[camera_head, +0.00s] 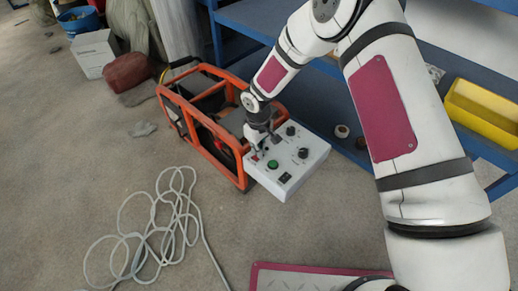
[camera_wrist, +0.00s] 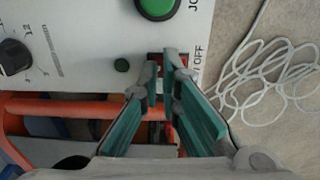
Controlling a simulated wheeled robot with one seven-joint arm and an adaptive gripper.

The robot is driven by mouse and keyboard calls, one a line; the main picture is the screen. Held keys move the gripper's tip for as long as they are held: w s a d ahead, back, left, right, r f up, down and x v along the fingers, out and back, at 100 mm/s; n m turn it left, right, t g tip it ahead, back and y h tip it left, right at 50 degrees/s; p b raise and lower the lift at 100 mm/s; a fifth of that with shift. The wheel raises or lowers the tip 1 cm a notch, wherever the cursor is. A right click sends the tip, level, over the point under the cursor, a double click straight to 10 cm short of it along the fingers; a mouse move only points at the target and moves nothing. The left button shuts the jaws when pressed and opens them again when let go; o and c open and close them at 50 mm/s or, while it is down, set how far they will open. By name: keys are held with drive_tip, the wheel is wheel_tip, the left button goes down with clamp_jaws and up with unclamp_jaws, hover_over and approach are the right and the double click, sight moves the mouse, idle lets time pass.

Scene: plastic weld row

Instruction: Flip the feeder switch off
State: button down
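The feeder's white control panel (camera_head: 312,163) sits at the front of an orange-framed machine. A red switch (camera_wrist: 155,57) shows at the panel edge beside the "ON/OFF" lettering in the wrist view. My gripper (camera_head: 261,147) is over that corner of the panel. In the wrist view my gripper (camera_wrist: 163,68) has its two fingertips slightly apart, one on each side of the switch, with nothing held. The fingertips partly hide the switch. I cannot tell its position or whether the fingers touch it.
A green button (camera_head: 273,164) and black knobs (camera_head: 303,153) are close to my gripper. The orange frame (camera_head: 205,143) stands behind the panel. A blue shelf (camera_head: 345,130) is at the right. A coiled pale cable (camera_head: 150,235) lies on the floor at the left.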

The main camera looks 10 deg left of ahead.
sight(255, 159)
drive_tip(key=shift+d+f, duration=0.15)
drive_tip(key=shift+f, duration=0.25)
drive_tip(key=shift+s+a+f, duration=0.1)
drive_tip(key=shift+s+a, duration=0.3)
drive_tip(key=shift+s, duration=0.15)
drive_tip(key=shift+s+a, duration=0.1)
drive_tip(key=shift+s, duration=0.05)
drive_tip(key=shift+s+a, duration=0.1)
drive_tip(key=shift+a, duration=0.05)
wheel_tip(255, 159, up, 15)
drive_tip(key=w+p, duration=0.1)
drive_tip(key=p, duration=0.4)
drive_tip(key=shift+d+p, duration=0.3)
drive_tip(key=shift+p, duration=0.05)
drive_tip(key=shift+s+a+t+h+p, duration=0.3)
drive_tip(key=shift+s+a+t+h, duration=0.1)
drive_tip(key=shift+s, duration=0.3)
